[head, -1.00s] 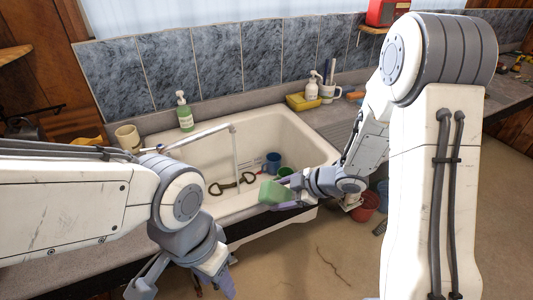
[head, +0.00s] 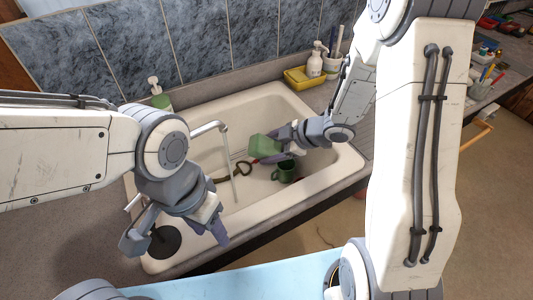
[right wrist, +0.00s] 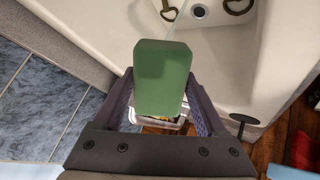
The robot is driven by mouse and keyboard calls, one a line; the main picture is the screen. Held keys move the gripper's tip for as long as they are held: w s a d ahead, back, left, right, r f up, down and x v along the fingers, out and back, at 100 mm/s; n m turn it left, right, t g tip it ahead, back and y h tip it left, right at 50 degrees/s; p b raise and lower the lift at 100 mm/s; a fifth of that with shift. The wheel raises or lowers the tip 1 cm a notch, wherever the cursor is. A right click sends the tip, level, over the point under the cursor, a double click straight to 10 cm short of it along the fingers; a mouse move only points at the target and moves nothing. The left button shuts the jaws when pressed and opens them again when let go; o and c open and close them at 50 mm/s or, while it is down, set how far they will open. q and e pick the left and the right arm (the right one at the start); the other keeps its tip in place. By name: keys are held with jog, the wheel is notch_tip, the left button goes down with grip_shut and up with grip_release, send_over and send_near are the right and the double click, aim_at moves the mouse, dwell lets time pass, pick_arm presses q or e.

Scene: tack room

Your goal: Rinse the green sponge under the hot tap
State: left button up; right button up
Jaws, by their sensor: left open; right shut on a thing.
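The green sponge (head: 265,147) is over the basin of the cream sink (head: 318,185). It fills the middle of the right wrist view (right wrist: 162,80). My right gripper (head: 283,148) is shut on it, with one finger on each side. The tap spout (head: 208,127) bends over the basin, and a thin pale stream (head: 231,172) drops from it. The sponge is to the right of this stream, apart from it in the head view. My left gripper (head: 178,240) is open and empty by the sink's near left corner. The hot tap handle cannot be made out for certain.
A green mug (head: 285,172) and a dark bit with rings (head: 243,168) lie in the basin. A soap bottle (head: 160,95) stands behind the sink. A yellow tray (head: 307,77) and white pump bottle (head: 315,62) stand at the back right. A dark disc (head: 165,241) is below my left gripper.

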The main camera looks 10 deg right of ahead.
jog(key=shift+w+f+b, duration=0.25)
jog(key=shift+f+b, duration=0.25)
jog(key=shift+f, duration=0.05)
jog(key=shift+s+f+b, duration=0.25)
jog(key=shift+f+b, duration=0.25)
jog(key=shift+b, duration=0.1)
notch_tip(320, 180, down, 2)
jog(key=shift+w+f+b, duration=0.1)
jog(key=shift+b, duration=0.8)
jog(key=w+a+f+b, duration=0.2)
jog(key=w+a+b, duration=0.1)
jog(key=w+a, duration=0.4)
jog(key=shift+a+f+b, duration=0.3)
jog(key=shift+a, duration=1.6)
jog(key=shift+d, duration=0.25)
jog(key=shift+w+d+p, duration=0.2)
jog(key=shift+d+p, duration=0.3)
jog(key=shift+d, duration=0.15)
